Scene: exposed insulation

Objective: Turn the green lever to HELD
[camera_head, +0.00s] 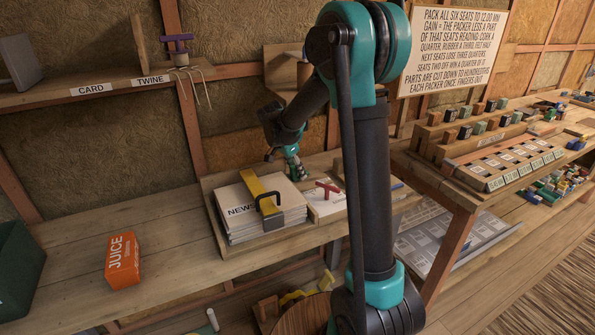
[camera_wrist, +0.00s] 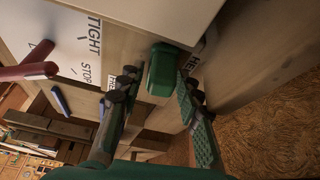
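The green lever (camera_wrist: 162,72) shows in the wrist view as a green block-shaped handle on the side of a wooden box, below its pale top. My gripper (camera_wrist: 160,84) has its two fingers spread, one on each side of the green lever. A gap shows on the left; the right finger is very close, and I cannot tell whether it touches. Partly covered labels beginning "HE" (camera_wrist: 194,66) sit beside the lever. In the head view my gripper (camera_head: 297,174) is low behind the newspaper stack; I cannot make out the lever there.
A red T-handle (camera_head: 328,189) stands right of the newspapers (camera_head: 240,210), which lie under a yellow bar (camera_head: 260,193) with a black handle. A plate marked TIGHT and STOP (camera_wrist: 75,45) lies beside it.

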